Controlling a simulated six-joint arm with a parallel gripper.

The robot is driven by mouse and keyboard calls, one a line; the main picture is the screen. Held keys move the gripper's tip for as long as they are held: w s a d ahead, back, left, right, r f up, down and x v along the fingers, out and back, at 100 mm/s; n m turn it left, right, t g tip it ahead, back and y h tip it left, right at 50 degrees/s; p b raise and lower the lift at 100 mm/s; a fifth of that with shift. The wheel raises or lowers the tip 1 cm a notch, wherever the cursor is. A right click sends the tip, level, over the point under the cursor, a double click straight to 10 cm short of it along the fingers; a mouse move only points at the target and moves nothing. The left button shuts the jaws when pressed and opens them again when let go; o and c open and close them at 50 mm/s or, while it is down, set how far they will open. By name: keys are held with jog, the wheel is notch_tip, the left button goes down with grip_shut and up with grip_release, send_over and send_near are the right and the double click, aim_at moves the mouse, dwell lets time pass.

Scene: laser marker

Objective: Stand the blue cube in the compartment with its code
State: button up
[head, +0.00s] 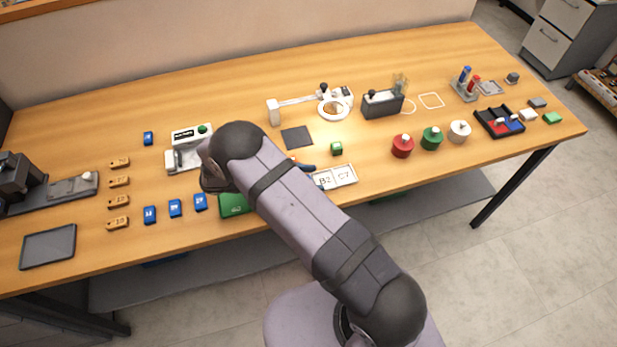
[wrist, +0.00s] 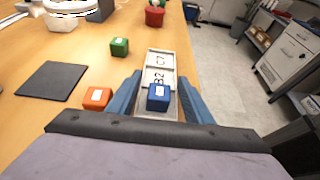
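The blue cube (wrist: 158,98), with a white label on top, shows in the wrist view over the near end of the tray, just below the printed B2. Its code is too small to read. I cannot tell for sure whether it rests on the compartment floor. The white tray (head: 354,174) has two compartments, marked B2 and C7; C7 (wrist: 160,60) is empty. My gripper (wrist: 160,82) is open, its blue fingers spread on either side of the cube with gaps visible. In the head view my arm hides the cube.
An orange cube (wrist: 97,98) lies left of my gripper and a green cube (wrist: 119,46) beyond it. A dark square pad (head: 297,138) lies behind. Red (head: 402,146), green and white round pots stand to the right. The table's front edge is close to the tray.

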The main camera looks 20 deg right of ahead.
jog(key=b+v, duration=0.3)
jog(key=v, duration=0.2)
jog(key=shift+a, duration=0.4)
jog(key=shift+v, duration=0.8)
jog(key=shift+r, duration=0.1)
jog(key=shift+d, duration=0.1)
jog(key=shift+s+d+r+m, duration=0.15)
jog(key=shift+s+d+m, duration=0.05)
jog(key=shift+d+m, duration=0.1)
jog(key=s+d+m+g+y, duration=0.1)
jog(key=s+m+y, duration=0.1)
jog(key=s+d+r+m+g+y, duration=0.1)
jog(key=s+d+m+y, duration=0.1)
jog(key=s, duration=0.1)
jog(key=s+d+r+m+g+y, duration=0.1)
jog(key=s+d+m+y, duration=0.1)
jog(key=shift+s+r, duration=0.25)
jog(key=shift+s, duration=0.15)
jog(key=s+r+m+t+y, duration=0.1)
jog(key=s+m+t+y, duration=0.2)
jog(key=s+m+y, duration=0.4)
jog(key=shift+s+a+r+m, duration=0.3)
jog(key=shift+s+m, duration=1.2)
jog(key=shift+m, duration=0.7)
